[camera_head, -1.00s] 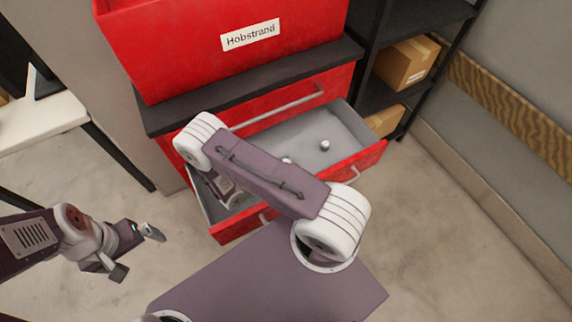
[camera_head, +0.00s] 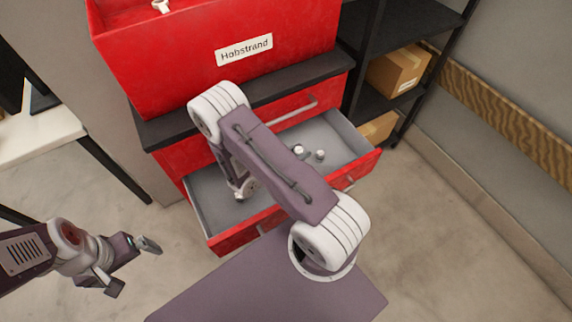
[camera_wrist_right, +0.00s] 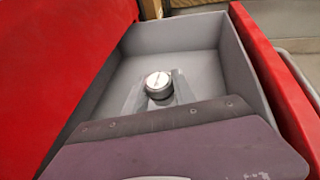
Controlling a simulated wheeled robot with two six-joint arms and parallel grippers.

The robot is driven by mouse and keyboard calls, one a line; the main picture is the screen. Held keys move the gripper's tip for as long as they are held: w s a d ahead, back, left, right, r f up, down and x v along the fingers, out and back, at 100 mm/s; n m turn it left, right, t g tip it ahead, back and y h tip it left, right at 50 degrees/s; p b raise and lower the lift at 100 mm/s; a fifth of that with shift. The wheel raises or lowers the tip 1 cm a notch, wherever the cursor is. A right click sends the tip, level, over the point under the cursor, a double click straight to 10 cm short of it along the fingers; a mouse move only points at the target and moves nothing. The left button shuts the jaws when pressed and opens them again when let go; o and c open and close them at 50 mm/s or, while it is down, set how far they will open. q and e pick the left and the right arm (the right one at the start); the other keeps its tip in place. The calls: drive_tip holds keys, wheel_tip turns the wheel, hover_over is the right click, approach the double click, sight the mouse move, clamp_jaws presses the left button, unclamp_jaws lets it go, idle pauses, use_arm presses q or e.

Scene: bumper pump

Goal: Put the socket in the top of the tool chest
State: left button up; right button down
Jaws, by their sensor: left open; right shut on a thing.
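The socket (camera_wrist_right: 158,83) is a short metallic cylinder, seen in the right wrist view between the fingertips of my right gripper (camera_wrist_right: 157,97), which is shut on it inside the open drawer (camera_head: 362,160). In the head view my right arm hides most of that gripper. Two small pale round shapes show beside the arm there; I cannot tell which is the held socket. The red tool chest (camera_head: 190,65) stands behind the drawer, with its top part at the picture's upper edge. My left gripper (camera_head: 132,267) is open and empty at the left, over the floor.
A small pale piece (camera_head: 161,5) shows at the chest's top. A black shelf (camera_head: 405,25) with a cardboard box (camera_head: 398,70) stands at right. A white table (camera_head: 40,130) is at left. The floor at right is clear.

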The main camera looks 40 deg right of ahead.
drive_tip(key=d+r, duration=0.2)
drive_tip(key=d, duration=0.1)
drive_tip(key=d+r, duration=0.1)
drive_tip(key=d, duration=0.1)
drive_tip(key=shift+s, duration=0.2)
